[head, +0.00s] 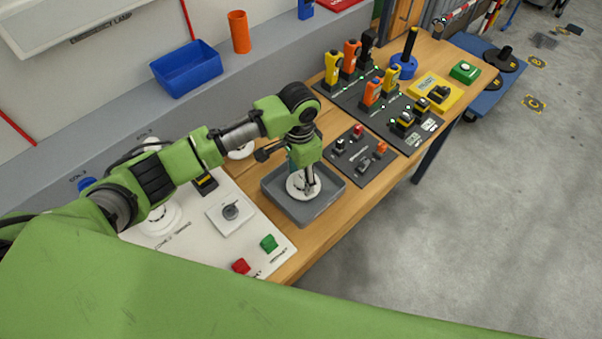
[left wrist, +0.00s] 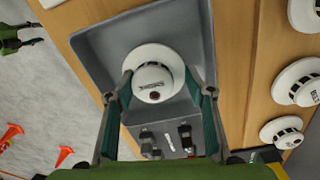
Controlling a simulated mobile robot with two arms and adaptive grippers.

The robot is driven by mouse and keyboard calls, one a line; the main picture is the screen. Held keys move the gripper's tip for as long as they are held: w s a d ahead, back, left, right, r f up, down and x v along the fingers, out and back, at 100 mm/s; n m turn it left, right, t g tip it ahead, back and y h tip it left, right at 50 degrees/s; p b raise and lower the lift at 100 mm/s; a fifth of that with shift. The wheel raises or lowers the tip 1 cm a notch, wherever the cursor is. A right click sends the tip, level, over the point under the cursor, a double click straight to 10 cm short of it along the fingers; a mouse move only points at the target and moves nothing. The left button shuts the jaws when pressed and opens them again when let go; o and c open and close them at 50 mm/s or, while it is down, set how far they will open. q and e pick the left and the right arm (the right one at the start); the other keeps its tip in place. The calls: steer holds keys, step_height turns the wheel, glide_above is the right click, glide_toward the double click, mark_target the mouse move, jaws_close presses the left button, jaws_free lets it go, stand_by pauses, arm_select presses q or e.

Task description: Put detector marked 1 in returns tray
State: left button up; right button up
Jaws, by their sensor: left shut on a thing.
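A round white detector (head: 299,184) is at the grey tray (head: 335,189) on the wooden bench. My left gripper (head: 305,188) reaches down over the tray and is shut on the detector. In the left wrist view the detector (left wrist: 153,66) sits between the two fingers (left wrist: 158,84), with the grey tray (left wrist: 100,45) around and behind it. A dark mark shows on its face, but I cannot read a number. I cannot tell whether it touches the tray floor.
Other white detectors (left wrist: 297,82) lie on the bench outside the tray. Coloured handheld devices (head: 371,92) stand further back.

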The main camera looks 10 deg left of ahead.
mark_target(300, 174)
arm_select(q)
steer(key=shift+f, duration=0.5)
steer(key=o, duration=1.4)
arm_select(e)
steer(key=shift+s+a+r, duration=0.1)
steer(key=shift+a+r, duration=0.15)
steer(key=shift+a, duration=0.2)
arm_select(q)
steer(key=shift+r, duration=0.1)
arm_select(e)
steer(key=shift+d, duration=0.15)
arm_select(q)
steer(key=shift+r, duration=0.35)
steer(key=shift+a+r+b, duration=0.1)
steer(key=shift+r+b, duration=1.15)
steer(key=shift+r, duration=4.45)
arm_select(e)
steer(key=shift+d+f, duration=0.15)
steer(key=shift+f, duration=1.05)
